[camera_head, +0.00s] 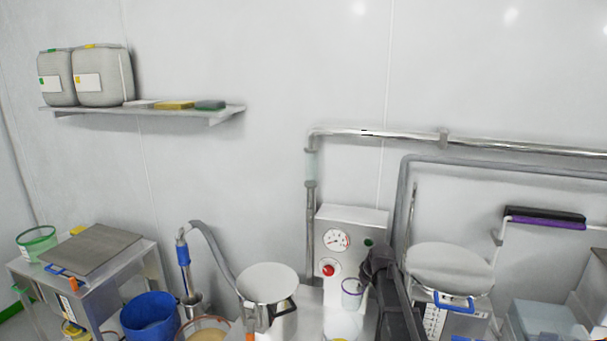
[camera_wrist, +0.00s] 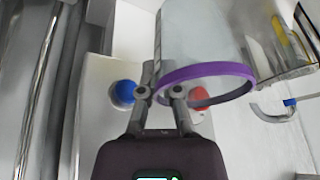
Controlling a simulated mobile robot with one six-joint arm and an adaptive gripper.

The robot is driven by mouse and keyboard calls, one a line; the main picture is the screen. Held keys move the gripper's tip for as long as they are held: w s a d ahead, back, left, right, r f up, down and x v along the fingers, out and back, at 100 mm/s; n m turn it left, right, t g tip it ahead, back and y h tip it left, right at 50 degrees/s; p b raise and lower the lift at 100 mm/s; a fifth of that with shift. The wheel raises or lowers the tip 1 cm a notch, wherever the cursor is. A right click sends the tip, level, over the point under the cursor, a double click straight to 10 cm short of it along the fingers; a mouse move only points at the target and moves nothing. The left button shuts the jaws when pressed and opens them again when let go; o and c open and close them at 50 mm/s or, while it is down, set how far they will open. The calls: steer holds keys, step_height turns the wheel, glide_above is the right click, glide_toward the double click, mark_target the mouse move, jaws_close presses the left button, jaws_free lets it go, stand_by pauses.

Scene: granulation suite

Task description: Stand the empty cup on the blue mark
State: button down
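The clear cup with a purple rim (camera_wrist: 205,72) fills the top middle of the wrist view. In the head view the cup (camera_head: 352,294) appears in front of the grey gauge box, beside my dark gripper (camera_head: 372,273). In the wrist view my gripper (camera_wrist: 161,93) has its two fingertips close together, on either side of the cup wall at the rim. No contents show in the cup. A blue round spot (camera_wrist: 122,92) shows left of the fingers; I cannot tell whether it is the blue mark. My arm hides part of the bench.
The gauge box (camera_head: 350,225) stands against the wall. A blue bucket (camera_head: 150,317) and a steel side table (camera_head: 95,248) are at left.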

step_height(320, 180, down, 6)
steer(key=b, duration=0.5)
steer(key=shift+b, duration=0.35)
steer(key=shift+r, duration=0.1)
step_height(320, 180, up, 14)
steer(key=p, duration=1.4)
steer(key=shift+s, duration=0.15)
